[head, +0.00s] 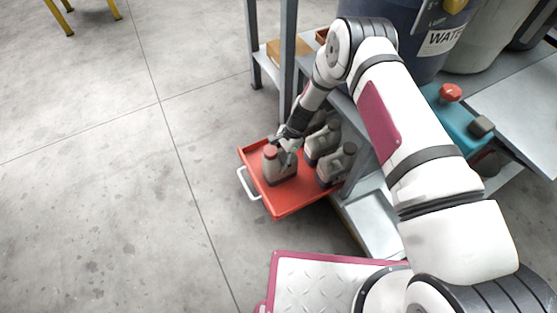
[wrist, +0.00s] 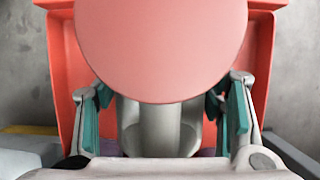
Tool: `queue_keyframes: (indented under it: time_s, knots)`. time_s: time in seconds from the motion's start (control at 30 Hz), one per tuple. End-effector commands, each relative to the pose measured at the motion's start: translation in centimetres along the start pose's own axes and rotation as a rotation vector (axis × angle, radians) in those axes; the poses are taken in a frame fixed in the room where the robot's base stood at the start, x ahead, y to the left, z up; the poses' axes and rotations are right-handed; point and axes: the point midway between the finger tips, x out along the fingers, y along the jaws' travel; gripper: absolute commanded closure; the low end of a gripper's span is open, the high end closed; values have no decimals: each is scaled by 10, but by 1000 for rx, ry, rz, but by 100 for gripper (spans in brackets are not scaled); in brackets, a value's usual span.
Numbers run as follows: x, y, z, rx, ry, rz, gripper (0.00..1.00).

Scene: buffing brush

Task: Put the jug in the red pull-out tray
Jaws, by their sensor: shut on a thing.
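The red pull-out tray (head: 284,208) is drawn out from the shelf unit, with a white handle on its left side. A grey jug with a red cap (head: 279,167) is upright inside the tray's front-left part; I cannot tell if its base touches the floor. My gripper (head: 289,142) is at the jug's top and shut on it. In the wrist view the red cap (wrist: 162,45) fills the upper middle, above the grey jug body (wrist: 158,130). My teal-padded fingers (wrist: 165,112) stand either side; their contact is partly hidden. The tray wall (wrist: 65,65) shows behind.
Two more grey jugs (head: 321,143) (head: 337,164) stand in the tray's back part, close to the held one. A grey shelf post (head: 287,65) rises behind.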

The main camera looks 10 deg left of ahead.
Motion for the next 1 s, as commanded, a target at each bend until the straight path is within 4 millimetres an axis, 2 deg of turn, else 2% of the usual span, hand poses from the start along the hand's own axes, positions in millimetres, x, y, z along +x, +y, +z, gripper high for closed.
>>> queue_keyframes:
  time_s: [0.27,0.3,0.4,0.83,1.0]
  knots:
    - [1,-1,0,-1,0,-2,80]
    - [2,-1,-1,-1,0,-1,36]
    - [1,-1,0,-1,0,-1,18]
    - [-3,0,1,-1,0,-1,18]
    - [-33,-1,1,0,1,-3,18]
